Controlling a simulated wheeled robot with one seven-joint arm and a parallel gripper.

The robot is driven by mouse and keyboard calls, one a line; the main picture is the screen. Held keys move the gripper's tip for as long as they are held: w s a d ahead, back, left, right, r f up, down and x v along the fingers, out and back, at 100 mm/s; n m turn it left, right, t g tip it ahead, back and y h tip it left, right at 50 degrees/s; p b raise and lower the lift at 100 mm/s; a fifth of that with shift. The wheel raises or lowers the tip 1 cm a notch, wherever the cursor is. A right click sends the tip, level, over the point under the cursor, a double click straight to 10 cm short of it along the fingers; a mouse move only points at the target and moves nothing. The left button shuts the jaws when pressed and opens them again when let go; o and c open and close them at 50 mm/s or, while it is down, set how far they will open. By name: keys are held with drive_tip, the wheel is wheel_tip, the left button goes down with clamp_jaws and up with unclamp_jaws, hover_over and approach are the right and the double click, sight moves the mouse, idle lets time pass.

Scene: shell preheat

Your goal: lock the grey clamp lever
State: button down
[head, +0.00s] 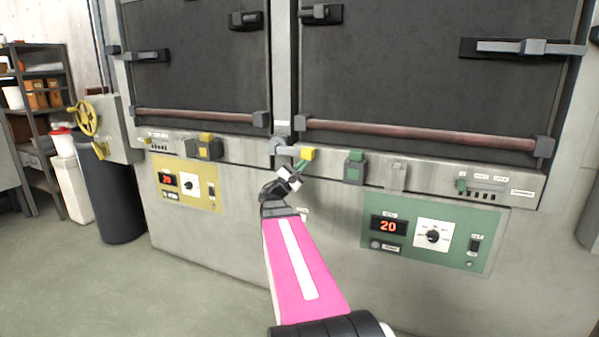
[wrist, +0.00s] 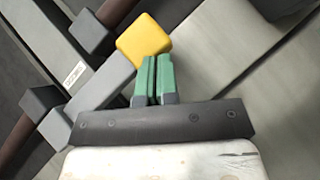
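The grey clamp lever (head: 279,147) sits low at the middle post between the two doors, with a yellow knob (head: 308,154) at its right end. In the wrist view the grey lever bar (wrist: 100,92) runs diagonally up to the yellow knob (wrist: 143,40). My gripper (head: 302,165) is just below the knob. In the wrist view its green fingers (wrist: 154,62) are together with only a thin slit between them, and nothing shows in it. The fingertips are close by the knob's lower right side; I cannot tell whether they touch.
Red-brown bars (head: 430,138) run along the bottoms of the dark doors. The ledge carries a yellow-topped block (head: 206,148) and a green block (head: 355,166). Below are a yellow panel (head: 205,198) and a green panel (head: 460,215). A dark bin (head: 115,195) stands left; the floor before it is clear.

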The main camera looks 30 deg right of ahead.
drive_tip(key=shift+r, duration=0.4)
drive_tip(key=shift+s+r, duration=0.1)
drive_tip(key=shift+r, duration=0.05)
drive_tip(key=s+a+f, duration=0.2)
drive_tip(key=f, duration=0.3)
drive_tip(key=s+a+f, duration=0.2)
drive_tip(key=a+f, duration=0.1)
drive_tip(key=f, duration=0.3)
drive_tip(key=shift+s+a+f, duration=0.15)
drive_tip(key=shift+a+f, duration=0.1)
drive_tip(key=shift+f, duration=0.1)
idle(0.5)
